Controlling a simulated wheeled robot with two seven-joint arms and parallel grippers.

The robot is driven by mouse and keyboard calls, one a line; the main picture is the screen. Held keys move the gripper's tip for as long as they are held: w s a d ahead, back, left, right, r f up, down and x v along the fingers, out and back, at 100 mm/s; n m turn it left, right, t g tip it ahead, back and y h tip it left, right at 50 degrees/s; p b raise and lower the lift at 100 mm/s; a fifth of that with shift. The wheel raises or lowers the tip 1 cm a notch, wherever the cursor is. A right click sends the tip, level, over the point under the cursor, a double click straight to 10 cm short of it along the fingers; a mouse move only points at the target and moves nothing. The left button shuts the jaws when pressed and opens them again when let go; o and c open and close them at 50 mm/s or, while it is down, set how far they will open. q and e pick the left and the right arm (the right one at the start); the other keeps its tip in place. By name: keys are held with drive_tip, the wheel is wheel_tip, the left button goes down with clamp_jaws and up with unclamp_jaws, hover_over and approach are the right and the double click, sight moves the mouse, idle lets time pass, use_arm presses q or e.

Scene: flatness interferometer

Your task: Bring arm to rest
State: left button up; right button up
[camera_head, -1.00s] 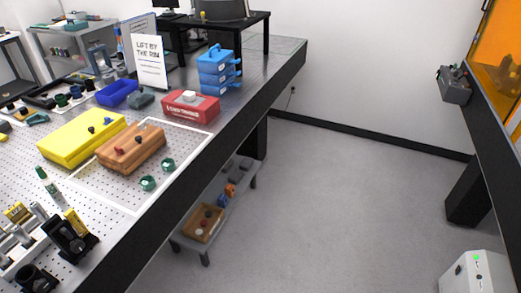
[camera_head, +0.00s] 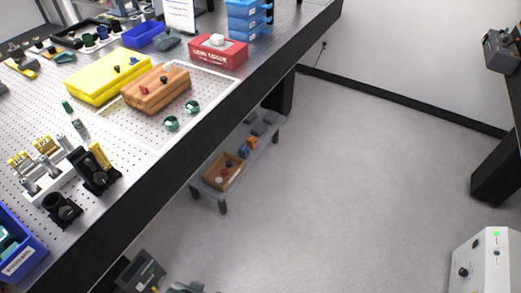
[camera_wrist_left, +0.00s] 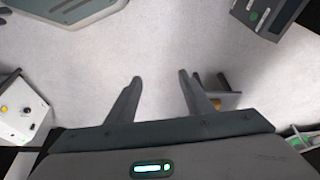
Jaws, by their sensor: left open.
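My left gripper (camera_wrist_left: 160,77) shows in the left wrist view with its two grey fingers spread apart. Nothing is between the fingers, and bare light floor lies beyond them. The head view does not clearly show this gripper. A dark and grey-green shape enters at its bottom edge, and I cannot tell which part it is. My right gripper is in neither view.
The perforated optical bench (camera_head: 125,155) holds a yellow block (camera_head: 108,75), brown block (camera_head: 156,88), red box (camera_head: 218,50) and optical mounts (camera_head: 98,166). A low shelf (camera_head: 209,189) stands beneath. A white box (camera_head: 485,262) stands right. The middle floor is clear.

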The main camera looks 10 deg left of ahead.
use_arm(q)
drive_tip(key=s+d+f+b, duration=0.1)
drive_tip(key=s+f+b, duration=0.2)
drive_tip(key=f, duration=1.2)
drive_tip(key=s+f+t+h+b, duration=0.1)
drive_tip(key=s+f+b, duration=0.2)
drive_tip(key=f, duration=1.1)
drive_tip(key=shift+s+d+f, duration=0.4)
drive_tip(key=shift+s, duration=0.15)
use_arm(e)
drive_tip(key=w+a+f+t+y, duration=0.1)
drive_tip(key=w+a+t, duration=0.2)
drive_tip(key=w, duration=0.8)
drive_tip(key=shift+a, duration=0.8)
use_arm(q)
drive_tip(key=shift+a, duration=0.1)
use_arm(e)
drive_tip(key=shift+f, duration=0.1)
